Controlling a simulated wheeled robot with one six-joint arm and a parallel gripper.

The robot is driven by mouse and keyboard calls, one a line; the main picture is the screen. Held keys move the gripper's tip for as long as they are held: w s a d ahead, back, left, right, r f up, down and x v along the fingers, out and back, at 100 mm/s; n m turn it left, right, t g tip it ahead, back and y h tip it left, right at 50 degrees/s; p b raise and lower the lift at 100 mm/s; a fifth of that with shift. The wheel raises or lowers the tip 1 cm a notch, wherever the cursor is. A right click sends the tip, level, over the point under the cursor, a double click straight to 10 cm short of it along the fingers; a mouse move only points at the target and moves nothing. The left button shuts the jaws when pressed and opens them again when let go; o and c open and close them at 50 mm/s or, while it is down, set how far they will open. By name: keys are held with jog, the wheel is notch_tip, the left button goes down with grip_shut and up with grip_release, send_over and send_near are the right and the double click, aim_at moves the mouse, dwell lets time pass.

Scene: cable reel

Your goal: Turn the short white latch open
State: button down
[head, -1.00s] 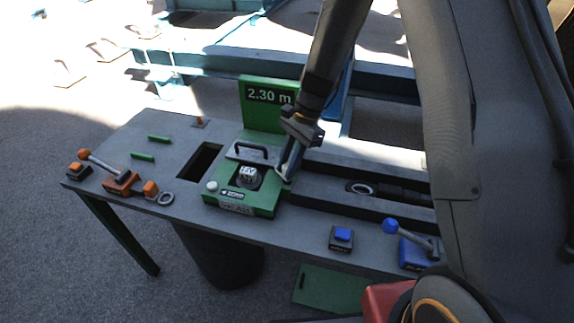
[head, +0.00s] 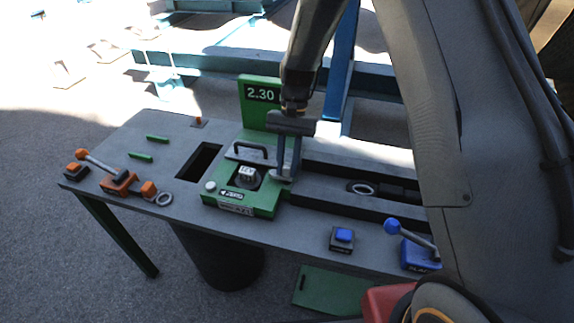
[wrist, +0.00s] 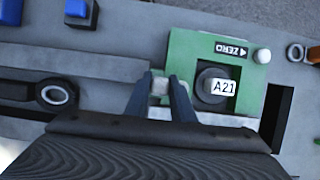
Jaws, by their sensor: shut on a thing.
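The green box (head: 262,205) sits on the grey bench with a dark round knob bearing a white label (head: 247,171). In the wrist view the green box (wrist: 185,48) shows a "ZERO" arrow and a white button. My gripper (head: 284,177) points down at the right edge of the box. In the wrist view my gripper (wrist: 160,82) has its two fingers on either side of a small whitish piece, the short latch (wrist: 160,87), and is shut on it. The fingers hide much of the latch, so its exact angle is hard to tell.
A dark handle (head: 250,151) stands at the back of the box, before a green display (head: 260,94) reading 2.30. A rectangular opening (head: 200,160) lies to the left. A grey ring (head: 362,188) lies in the slot to the right. Blue controls (head: 342,236) are at the front right.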

dwell(0.4)
jog(key=c, duration=1.5)
grip_release()
jog(key=shift+w+r, duration=0.1)
jog(key=b+v, duration=0.2)
jog(key=v, duration=0.5)
jog(key=shift+r, duration=0.35)
jog(key=s+d+n+t, duration=0.1)
jog(key=s+d+t, duration=0.1)
jog(key=s+d, duration=0.2)
jog(key=s+d+r+n+t+h, duration=0.1)
jog(key=s+d+t, duration=0.1)
jog(key=s+d, duration=0.3)
jog(key=s+d+n+t, duration=0.1)
jog(key=s+d, duration=0.3)
jog(key=s, duration=0.4)
jog(key=shift+s+d+r+n+t+h, duration=0.3)
jog(key=shift+d+n+t, duration=0.1)
jog(key=shift+n, duration=0.1)
